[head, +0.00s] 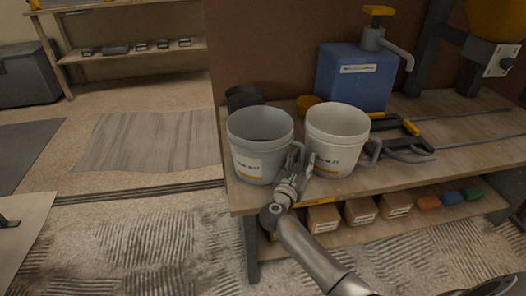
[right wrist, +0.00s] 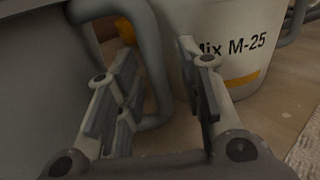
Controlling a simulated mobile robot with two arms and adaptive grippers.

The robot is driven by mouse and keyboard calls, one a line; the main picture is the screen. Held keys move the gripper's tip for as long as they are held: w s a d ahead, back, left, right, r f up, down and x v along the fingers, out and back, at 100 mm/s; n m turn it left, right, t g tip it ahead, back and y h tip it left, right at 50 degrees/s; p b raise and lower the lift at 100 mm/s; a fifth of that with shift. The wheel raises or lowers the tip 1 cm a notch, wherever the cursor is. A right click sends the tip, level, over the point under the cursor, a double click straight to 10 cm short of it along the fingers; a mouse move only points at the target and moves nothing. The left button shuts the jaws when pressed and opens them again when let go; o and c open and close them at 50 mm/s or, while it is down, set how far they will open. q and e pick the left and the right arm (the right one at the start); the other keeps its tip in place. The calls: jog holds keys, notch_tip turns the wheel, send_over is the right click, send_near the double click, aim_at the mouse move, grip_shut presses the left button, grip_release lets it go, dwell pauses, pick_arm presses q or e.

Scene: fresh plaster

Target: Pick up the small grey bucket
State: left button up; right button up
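The small grey bucket (head: 258,140) stands upright on the wooden bench near its left front corner, with a white label and a yellow stripe. Its side handle (head: 298,154) faces right. My right gripper (head: 296,172) is at this handle, between the grey bucket and a white bucket. In the right wrist view, the grey bucket (right wrist: 40,90) fills the left side. Its handle (right wrist: 154,70) shows between the fingers of my open right gripper (right wrist: 160,85), with space beside each finger; I cannot tell whether they touch it. My left gripper is not in view.
The white bucket (head: 337,138) stands close on the right and also shows in the wrist view (right wrist: 235,45). Tools (head: 400,145) lie to the right. Boxes (head: 361,211) sit below.

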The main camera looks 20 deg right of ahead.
grip_shut()
jog(key=shift+r, duration=0.15)
jog(key=shift+r, duration=0.1)
dwell(0.3)
